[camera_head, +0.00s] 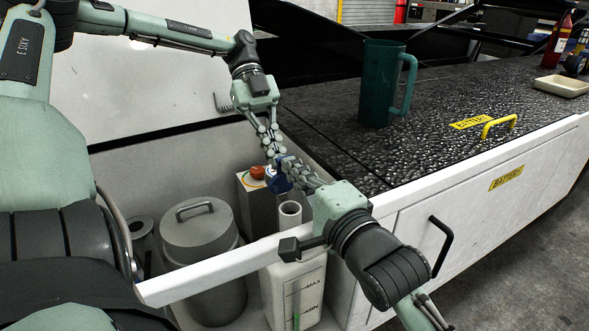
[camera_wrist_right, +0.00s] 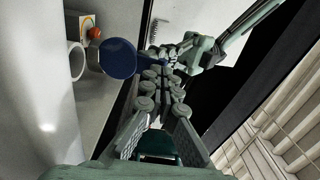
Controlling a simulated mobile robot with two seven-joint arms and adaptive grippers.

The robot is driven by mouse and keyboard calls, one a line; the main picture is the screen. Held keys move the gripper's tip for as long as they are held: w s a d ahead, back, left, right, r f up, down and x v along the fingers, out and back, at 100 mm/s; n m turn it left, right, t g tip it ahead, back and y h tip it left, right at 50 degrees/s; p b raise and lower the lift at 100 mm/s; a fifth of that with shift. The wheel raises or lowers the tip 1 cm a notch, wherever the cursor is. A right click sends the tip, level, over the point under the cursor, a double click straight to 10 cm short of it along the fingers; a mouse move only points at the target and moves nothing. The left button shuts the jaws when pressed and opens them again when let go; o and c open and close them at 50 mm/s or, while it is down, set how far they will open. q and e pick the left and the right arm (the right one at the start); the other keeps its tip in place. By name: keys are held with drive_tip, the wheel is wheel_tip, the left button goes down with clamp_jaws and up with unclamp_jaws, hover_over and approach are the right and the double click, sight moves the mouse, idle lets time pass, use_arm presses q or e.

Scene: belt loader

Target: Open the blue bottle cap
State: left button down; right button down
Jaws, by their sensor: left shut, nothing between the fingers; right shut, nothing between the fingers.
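The blue cap (camera_head: 277,181) is just behind and below the fingertips of my right gripper (camera_head: 287,165). The white bottle (camera_head: 297,287) with MAX and MIN marks stands upright in the open compartment, and its round neck (camera_head: 289,210) is uncovered. In the right wrist view the cap (camera_wrist_right: 118,58) is a round disc beside the fingertips, apart from the neck (camera_wrist_right: 76,61). I cannot tell what supports the cap. My left gripper (camera_head: 273,150) points down with its fingertips close to the right ones. Both grippers are shut with nothing between their fingers.
A grey lidded canister (camera_head: 200,240) stands left of the bottle. An orange knob (camera_head: 257,172) sits on a pale box behind it. A green mug (camera_head: 381,85) stands on the black textured top (camera_head: 330,110). The white compartment rim (camera_head: 220,268) runs in front.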

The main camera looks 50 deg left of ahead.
drive_tip(key=shift+w+a+r, duration=0.1)
drive_tip(key=shift+a+r, duration=0.05)
drive_tip(key=shift+a, duration=0.1)
drive_tip(key=shift+w+a+h, duration=0.1)
drive_tip(key=shift+a+h, duration=0.2)
drive_tip(key=shift+a, duration=0.15)
use_arm(q)
drive_tip(key=c, duration=2.3)
unclamp_jaws()
drive_tip(key=shift+s, duration=0.1)
drive_tip(key=o, duration=1)
drive_tip(key=shift+d, duration=0.1)
